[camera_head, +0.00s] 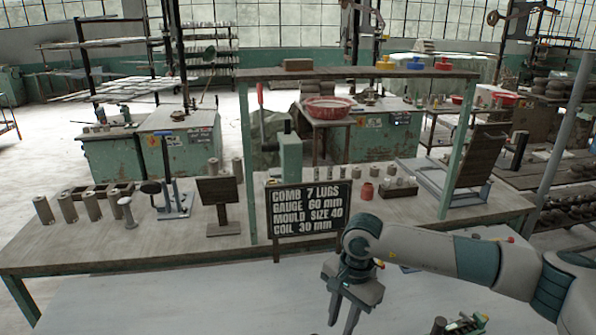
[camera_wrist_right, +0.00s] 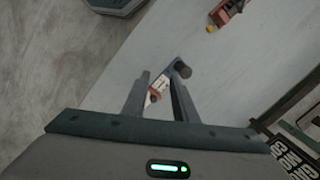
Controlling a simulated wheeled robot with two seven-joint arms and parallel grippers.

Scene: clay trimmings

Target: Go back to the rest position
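My right arm comes in from the right in the head view, over a pale front table (camera_head: 230,300). Its gripper (camera_head: 342,325) points down with its two fingers apart, right of the table's middle. In the right wrist view the gripper (camera_wrist_right: 158,82) also has spread fingers. A small red and white piece (camera_wrist_right: 157,90) and a dark round-ended part (camera_wrist_right: 183,69) show beyond the fingertips, apparently below them and not gripped. My left gripper is not in view.
A black sign (camera_head: 309,208) stands behind my right gripper. Dark parts (camera_head: 462,325) lie at the front right. The front table's left is clear.

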